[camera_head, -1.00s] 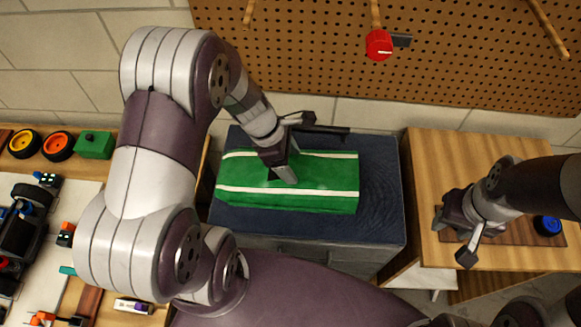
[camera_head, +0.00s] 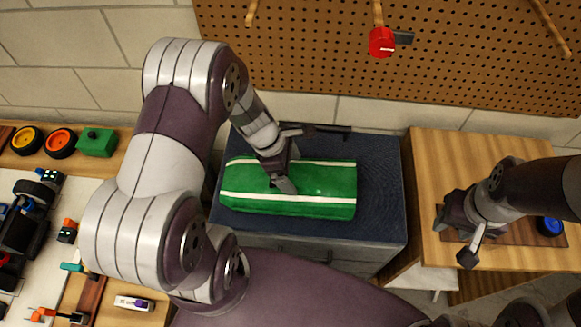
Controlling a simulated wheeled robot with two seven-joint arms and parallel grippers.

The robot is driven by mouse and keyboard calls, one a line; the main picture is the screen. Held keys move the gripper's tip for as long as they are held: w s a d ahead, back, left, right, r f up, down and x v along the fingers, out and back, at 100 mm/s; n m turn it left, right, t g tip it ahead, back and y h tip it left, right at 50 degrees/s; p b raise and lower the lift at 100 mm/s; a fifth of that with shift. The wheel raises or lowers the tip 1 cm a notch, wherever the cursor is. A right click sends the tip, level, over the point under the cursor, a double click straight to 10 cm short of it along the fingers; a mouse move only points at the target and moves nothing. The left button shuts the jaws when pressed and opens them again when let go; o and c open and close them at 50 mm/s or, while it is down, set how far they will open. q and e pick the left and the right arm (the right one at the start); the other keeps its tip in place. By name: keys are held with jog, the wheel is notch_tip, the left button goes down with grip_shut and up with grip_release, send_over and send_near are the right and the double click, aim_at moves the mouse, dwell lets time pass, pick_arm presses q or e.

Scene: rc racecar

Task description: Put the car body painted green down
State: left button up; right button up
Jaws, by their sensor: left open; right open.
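The green car body (camera_head: 325,181) with white stripes lies on the dark blue mat (camera_head: 378,200) on the grey cabinet in the middle. My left gripper (camera_head: 284,170) is over the left half of the car body, pointing down. Its jaws are open, with one finger in front of the green surface; I cannot tell whether it touches. My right gripper (camera_head: 455,232) is open over the wooden table at the right, away from the car body.
A blue wheel (camera_head: 548,226) lies on a brown board at the right. Orange wheels (camera_head: 60,143), a green block (camera_head: 97,142) and a chassis (camera_head: 20,225) are on the left table. A pegboard (camera_head: 300,60) with a red item (camera_head: 381,42) stands behind.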

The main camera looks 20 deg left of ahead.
pick_arm(q)
jog(key=shift+r, duration=0.45)
jog(key=v, duration=1.1)
jog(key=w+d+r+n+t+y, duration=0.1)
jog(key=w+r+n+t, duration=0.25)
jog(key=n, duration=0.65)
jog(key=w+r+n+t+y, duration=0.1)
jog(key=w+r+n+t, duration=0.3)
jog(key=n, duration=0.6)
jog(key=s+f+n+g, duration=0.2)
jog(key=s+n, duration=0.2)
jog(key=n, duration=0.6)
jog(key=s+d+f+n+g+y, duration=0.1)
jog(key=s+n, duration=0.4)
jog(key=n, duration=0.5)
jog(key=s+f+n+g+y, duration=0.1)
jog(key=s+f+n+g, duration=0.2)
jog(key=n, duration=0.7)
jog(key=shift+s+d+n+g, duration=0.25)
jog(key=shift+s+n+g, duration=0.05)
jog(key=shift+s+g, duration=0.45)
jog(key=shift+w, duration=0.1)
